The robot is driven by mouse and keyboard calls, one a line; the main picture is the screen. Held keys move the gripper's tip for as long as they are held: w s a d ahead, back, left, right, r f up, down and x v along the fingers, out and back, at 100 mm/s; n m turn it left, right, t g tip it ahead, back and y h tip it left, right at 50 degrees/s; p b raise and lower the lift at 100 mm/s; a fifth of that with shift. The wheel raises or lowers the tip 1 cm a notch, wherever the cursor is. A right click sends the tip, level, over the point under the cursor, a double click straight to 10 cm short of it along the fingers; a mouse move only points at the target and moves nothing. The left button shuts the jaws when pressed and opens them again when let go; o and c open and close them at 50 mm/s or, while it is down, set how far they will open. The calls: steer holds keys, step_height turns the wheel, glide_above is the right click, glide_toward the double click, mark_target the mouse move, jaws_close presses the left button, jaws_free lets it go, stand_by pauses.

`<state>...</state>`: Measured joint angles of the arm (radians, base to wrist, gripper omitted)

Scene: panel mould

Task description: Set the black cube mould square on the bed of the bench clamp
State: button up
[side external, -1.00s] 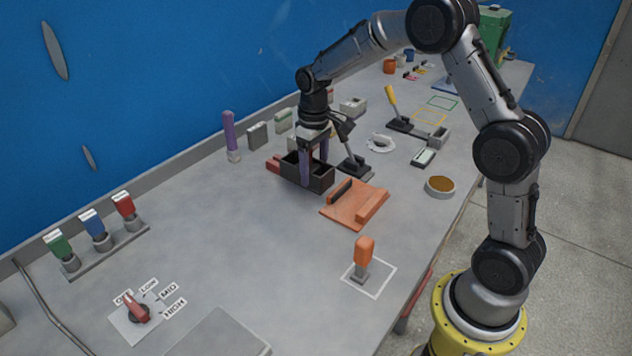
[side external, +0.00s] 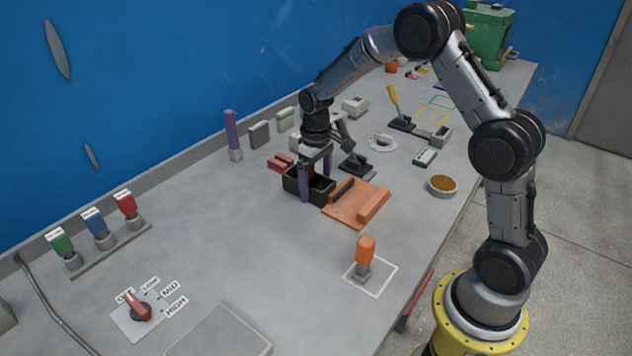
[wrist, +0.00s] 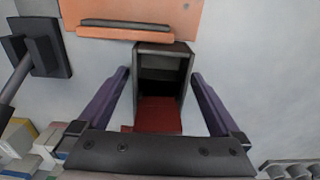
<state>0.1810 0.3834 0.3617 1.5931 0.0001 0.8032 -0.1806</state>
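The black cube mould (side external: 321,193) is a dark open-topped box; in the wrist view its walls (wrist: 166,48) frame a dark inside. The bench clamp (side external: 345,212) is an orange plate with a raised orange bar and a black-faced jaw. The mould is beside the clamp's left edge, not on its bed. In the wrist view the clamp (wrist: 185,18) is just beyond the mould. Whether the mould touches the bench is unclear.
A black-based lever device (side external: 355,166) stands behind the clamp. An orange-handled tool (side external: 364,255) stands in a white outline in front.

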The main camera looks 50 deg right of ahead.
step_height(320, 180, up, 12)
steer(key=s+a+r+t, duration=0.2)
steer(key=s+a+r, duration=0.1)
steer(key=s, duration=0.7)
steer(key=s+a+r+t, duration=0.2)
steer(key=s+r, duration=0.4)
steer(key=s, duration=0.3)
steer(key=shift+s+a, duration=0.35)
steer(key=shift+a, duration=0.55)
steer(key=shift+t, duration=0.8)
steer(key=s, duration=0.2)
steer(key=s+f, duration=0.1)
steer(key=s, duration=0.1)
steer(key=s+a+f, duration=0.1)
steer(key=s, duration=0.2)
steer(key=shift+s+a+f, duration=0.1)
steer(key=shift+c, duration=0.3)
steer(key=shift+s+f, duration=0.1)
steer(key=shift+s, duration=0.1)
steer(key=shift+c, duration=1.3)
steer(key=c, duration=0.6)
